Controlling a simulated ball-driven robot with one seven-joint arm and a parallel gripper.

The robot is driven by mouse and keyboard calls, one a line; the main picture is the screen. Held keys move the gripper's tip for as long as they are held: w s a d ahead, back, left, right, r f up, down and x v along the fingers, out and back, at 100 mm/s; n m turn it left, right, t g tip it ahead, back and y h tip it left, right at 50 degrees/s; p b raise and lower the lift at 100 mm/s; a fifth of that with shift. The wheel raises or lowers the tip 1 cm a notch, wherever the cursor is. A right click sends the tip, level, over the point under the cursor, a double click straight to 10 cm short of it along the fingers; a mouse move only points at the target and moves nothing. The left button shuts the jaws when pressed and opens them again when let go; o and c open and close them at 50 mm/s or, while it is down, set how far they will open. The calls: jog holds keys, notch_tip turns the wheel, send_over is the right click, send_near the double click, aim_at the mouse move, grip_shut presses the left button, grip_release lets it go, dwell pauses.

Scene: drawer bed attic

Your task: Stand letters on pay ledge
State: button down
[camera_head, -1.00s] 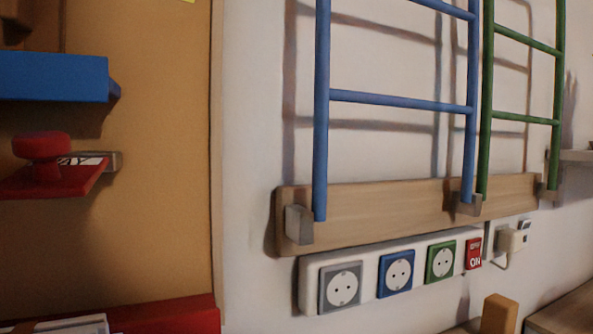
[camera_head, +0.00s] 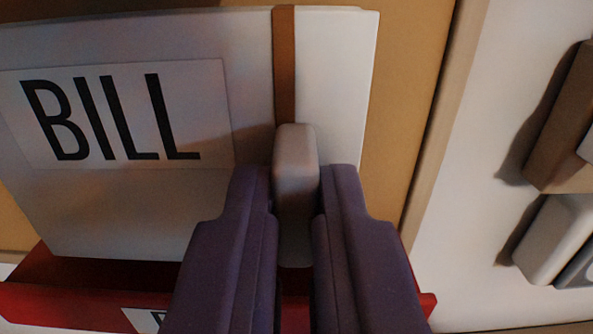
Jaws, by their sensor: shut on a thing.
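The bundle of letters (camera_head: 110,215) is a white, flat stack standing upright, with a black BILL label (camera_head: 205,110) and a brown band (camera_head: 284,60) down its right part. My gripper (camera_head: 296,190) has two purple fingers, shut on the pale, rounded tab (camera_head: 295,150) at the band's lower end. A red ledge (camera_head: 50,305) with a partly hidden white label (camera_head: 143,319) lies below the letters. Their lower edge meets the red ledge in the picture; I cannot tell whether they rest on it. My fingers hide the middle of the ledge.
An ochre panel (camera_head: 405,100) is behind the letters, ending at a pale vertical edge strip (camera_head: 445,120). To the right, a white wall (camera_head: 480,240) carries a wooden board (camera_head: 565,130) and a white socket block (camera_head: 552,240).

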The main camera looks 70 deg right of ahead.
jog(key=shift+w+d+f+b, duration=0.1)
jog(key=shift+d+f+b, duration=0.35)
jog(key=shift+f, duration=0.35)
jog(key=shift+a+f, duration=0.1)
jog(key=shift+f, duration=0.1)
jog(key=c, duration=1.2)
grip_release()
jog(key=shift+o, duration=0.2)
